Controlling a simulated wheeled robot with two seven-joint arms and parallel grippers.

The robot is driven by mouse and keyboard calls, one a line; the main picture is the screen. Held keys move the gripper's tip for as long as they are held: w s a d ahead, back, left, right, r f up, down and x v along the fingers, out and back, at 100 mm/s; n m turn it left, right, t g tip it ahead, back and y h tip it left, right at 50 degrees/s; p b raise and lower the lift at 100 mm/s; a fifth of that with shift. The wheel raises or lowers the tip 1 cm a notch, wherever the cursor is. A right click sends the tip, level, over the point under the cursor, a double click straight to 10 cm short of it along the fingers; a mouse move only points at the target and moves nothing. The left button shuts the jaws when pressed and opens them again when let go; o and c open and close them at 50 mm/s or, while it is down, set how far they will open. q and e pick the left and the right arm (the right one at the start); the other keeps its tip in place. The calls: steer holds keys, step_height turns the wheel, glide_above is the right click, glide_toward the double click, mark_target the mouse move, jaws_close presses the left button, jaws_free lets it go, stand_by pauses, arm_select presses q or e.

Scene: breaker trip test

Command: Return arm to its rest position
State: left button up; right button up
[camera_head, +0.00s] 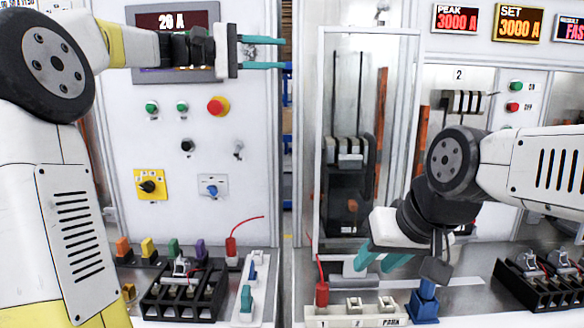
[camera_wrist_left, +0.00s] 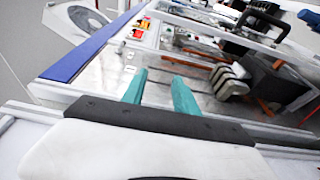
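My left gripper (camera_head: 284,52) is raised at the upper left, in front of the left control cabinet (camera_head: 255,130). Its two teal fingers point right, apart and with nothing between them. The left wrist view also shows the fingers (camera_wrist_left: 158,88) spread and empty. My right gripper (camera_head: 372,268) is low in front of the glazed breaker bay (camera_head: 345,100), its teal fingers pointing down and left. They are apart, and I see nothing held. They are close to a grey block on the bench; whether they touch it I cannot tell.
A blue post (camera_head: 423,303) stands just right of my right gripper. A white strip (camera_head: 355,318) with a red lead (camera_head: 322,292) lies at the front. Black terminal blocks (camera_head: 183,292) stand left and right. A narrow gap separates the cabinets.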

arm_select(q)
steer(key=s+d+f+y, duration=0.1)
steer(key=s+f+y, duration=0.35)
steer(key=f, duration=0.45)
steer(key=s+d+f+y, duration=0.2)
steer(key=s+f+y, duration=0.3)
steer(key=f, duration=0.4)
steer(key=s+a+f+m+y, duration=0.2)
steer(key=s+a+f, duration=0.4)
steer(key=s+f, duration=0.2)
steer(key=s+a+f+m+t+y, duration=0.1)
steer(key=s+a+f+y, duration=0.2)
steer(key=s+a+f, duration=0.3)
step_height(320, 180, down, 3)
steer(key=shift+s+a+f+m+t, duration=0.15)
steer(key=shift+s+a+m+t, duration=0.2)
steer(key=shift+s, duration=0.8)
